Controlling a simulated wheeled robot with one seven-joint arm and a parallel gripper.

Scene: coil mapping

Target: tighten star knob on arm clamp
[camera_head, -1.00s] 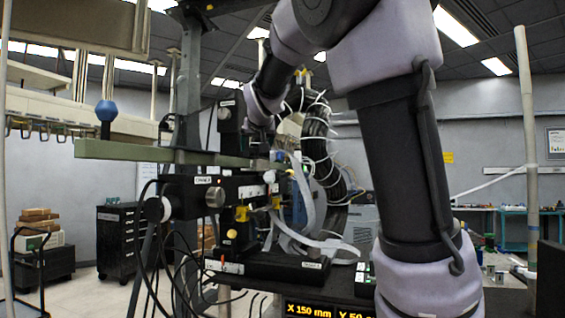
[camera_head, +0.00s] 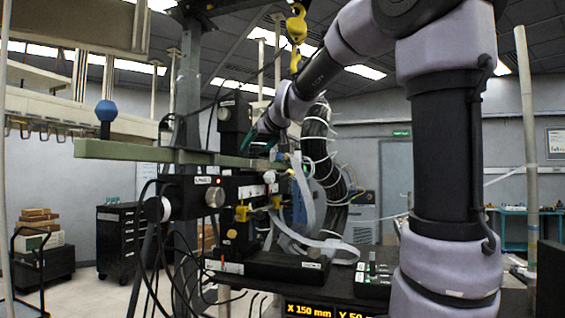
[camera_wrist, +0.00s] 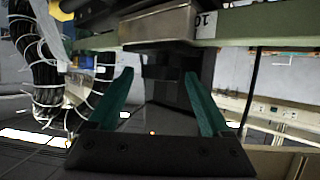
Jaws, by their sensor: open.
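The olive-green arm bar (camera_head: 160,153) runs across the head view. It also crosses the top of the wrist view (camera_wrist: 270,28). A metal clamp block (camera_wrist: 160,25) sits on the bar in the wrist view. Below it a dark knob-like part (camera_wrist: 160,66) shows between my fingertips; I cannot make out a star shape or whether they touch it. My gripper (camera_wrist: 159,76) has its two teal fingers apart. In the head view my gripper (camera_head: 259,138) is close to the bar's right part, and the clamp's detail is hidden there.
A blue ball knob (camera_head: 106,111) stands on the bar's left end. A black stage stack with labels (camera_head: 225,190) lies below the bar. A thick cable loop with white ties (camera_head: 318,145) hangs right of my gripper. A yellow hook (camera_head: 296,25) hangs above.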

